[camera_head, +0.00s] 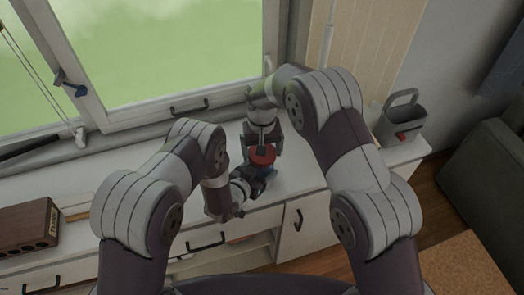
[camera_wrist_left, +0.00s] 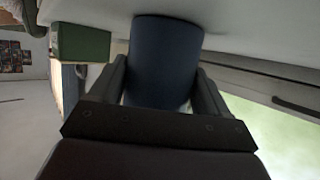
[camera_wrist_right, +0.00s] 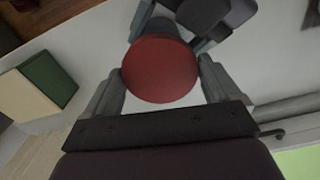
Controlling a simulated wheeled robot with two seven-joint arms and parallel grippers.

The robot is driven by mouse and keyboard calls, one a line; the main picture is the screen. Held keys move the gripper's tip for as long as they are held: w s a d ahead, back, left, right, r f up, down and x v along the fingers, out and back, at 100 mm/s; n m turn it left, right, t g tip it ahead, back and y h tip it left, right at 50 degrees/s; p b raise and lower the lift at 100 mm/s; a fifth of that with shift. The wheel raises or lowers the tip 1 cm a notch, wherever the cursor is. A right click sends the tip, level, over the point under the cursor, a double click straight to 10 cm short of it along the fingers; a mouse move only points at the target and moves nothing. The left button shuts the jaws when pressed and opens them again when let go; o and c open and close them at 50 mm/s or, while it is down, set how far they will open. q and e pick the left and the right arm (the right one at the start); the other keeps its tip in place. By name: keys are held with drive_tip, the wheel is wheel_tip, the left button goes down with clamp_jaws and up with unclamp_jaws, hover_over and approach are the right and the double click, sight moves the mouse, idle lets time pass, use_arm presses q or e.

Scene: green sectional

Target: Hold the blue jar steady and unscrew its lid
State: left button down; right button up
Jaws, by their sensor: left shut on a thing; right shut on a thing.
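The blue jar (camera_wrist_left: 165,60) stands on the white cabinet top, mostly hidden by my grippers in the head view, where a bit of its blue side (camera_head: 268,172) shows. Its round red lid (camera_head: 262,154) is on top and faces my right wrist camera (camera_wrist_right: 160,70). My left gripper (camera_wrist_left: 165,85) is shut on the jar's body from the side, one finger on each side. My right gripper (camera_wrist_right: 160,80) is shut on the red lid from above, its fingers at opposite edges. I cannot tell whether the lid is loosened.
A grey container with a handle (camera_head: 403,122) stands at the right end of the cabinet top. A brown block with holes (camera_head: 28,228) sits at the left. The window (camera_head: 170,50) is behind the cabinet. A green and cream box (camera_wrist_right: 45,82) shows in the right wrist view.

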drive_tip(key=shift+r, duration=0.3)
drive_tip(key=shift+r, duration=0.1)
wheel_tip(320, 180, up, 3)
drive_tip(key=shift+r, duration=0.45)
use_arm(q)
unclamp_jaws()
drive_tip(key=shift+s, duration=0.1)
drive_tip(key=b+v, duration=0.1)
drive_tip(key=v, duration=1)
drive_tip(key=shift+s+a+r, duration=0.2)
drive_tip(key=shift+s, duration=0.1)
use_arm(e)
drive_tip(key=shift+f, duration=0.8)
